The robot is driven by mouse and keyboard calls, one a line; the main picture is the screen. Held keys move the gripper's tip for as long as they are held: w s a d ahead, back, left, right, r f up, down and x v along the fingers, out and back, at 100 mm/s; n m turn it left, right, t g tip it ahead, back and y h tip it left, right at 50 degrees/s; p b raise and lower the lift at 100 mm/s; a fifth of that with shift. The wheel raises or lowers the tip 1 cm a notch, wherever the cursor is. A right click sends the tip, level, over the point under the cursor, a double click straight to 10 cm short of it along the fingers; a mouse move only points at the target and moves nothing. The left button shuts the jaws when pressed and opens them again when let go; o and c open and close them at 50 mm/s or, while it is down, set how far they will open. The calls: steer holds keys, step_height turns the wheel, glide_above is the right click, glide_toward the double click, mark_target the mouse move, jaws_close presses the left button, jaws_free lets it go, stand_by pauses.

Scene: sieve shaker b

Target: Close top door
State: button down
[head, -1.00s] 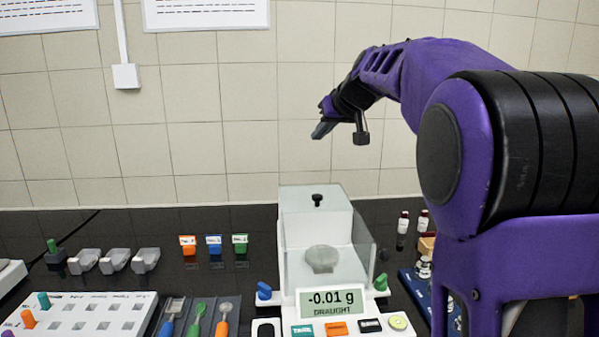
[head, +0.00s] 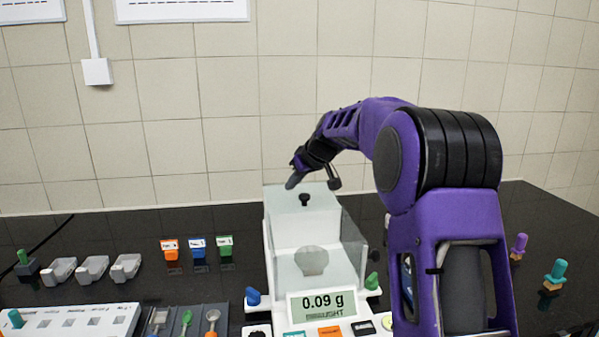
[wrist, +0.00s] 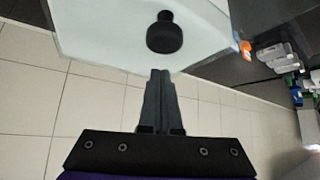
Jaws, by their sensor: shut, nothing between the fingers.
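The balance's clear draught box (head: 345,260) stands on a white base with a display (head: 322,304) reading 0.09 g. Its pale top door (head: 283,205) carries a black knob (head: 304,199). The door lies toward the back; I cannot tell exactly how far it is open. A round pan (head: 312,261) shows inside. My gripper (head: 291,184) is shut and empty, low behind the knob at the door's rear edge. In the wrist view the fingertips (wrist: 159,73) overlap the edge of the door (wrist: 100,30), short of the knob (wrist: 164,33); contact is unclear.
A blue knob (head: 253,297) and a green knob (head: 372,281) flank the box. Orange, blue and green labelled containers (head: 198,248) and grey scoops (head: 92,268) stand to the left. The tiled wall (head: 220,130) is close behind.

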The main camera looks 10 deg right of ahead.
steer(key=shift+s+d, duration=0.45)
steer(key=shift+s, duration=0.4)
steer(key=shift+s+d, duration=0.45)
steer(key=shift+s, duration=0.35)
